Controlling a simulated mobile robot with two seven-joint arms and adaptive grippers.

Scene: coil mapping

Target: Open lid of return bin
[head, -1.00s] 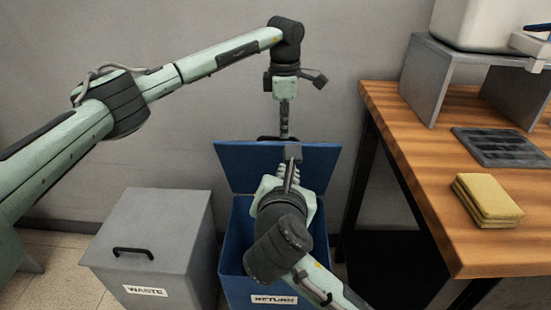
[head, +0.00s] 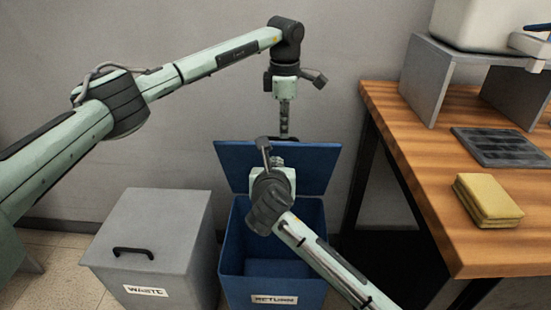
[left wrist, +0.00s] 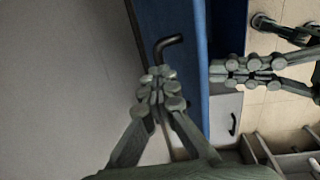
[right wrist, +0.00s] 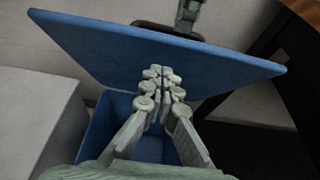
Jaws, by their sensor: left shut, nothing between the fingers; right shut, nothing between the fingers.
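The blue return bin (head: 272,268) stands on the floor with its RETURN label in front. Its blue lid (head: 312,165) is raised and leans up at the back, near the wall; it also shows in the right wrist view (right wrist: 150,50) and edge-on in the left wrist view (left wrist: 170,22). My left gripper (head: 284,136) points down behind the lid's top edge, shut, beside the black lid handle (left wrist: 168,42). I cannot tell if it touches the handle. My right gripper (right wrist: 160,72) is shut and empty in front of the lid's inner face, above the bin opening.
A grey waste bin (head: 150,240) with a black handle stands left of the return bin. A wooden table (head: 430,190) is on the right, with a yellow sponge-like stack (head: 487,200) and a dark tray (head: 503,147). The wall is close behind the lid.

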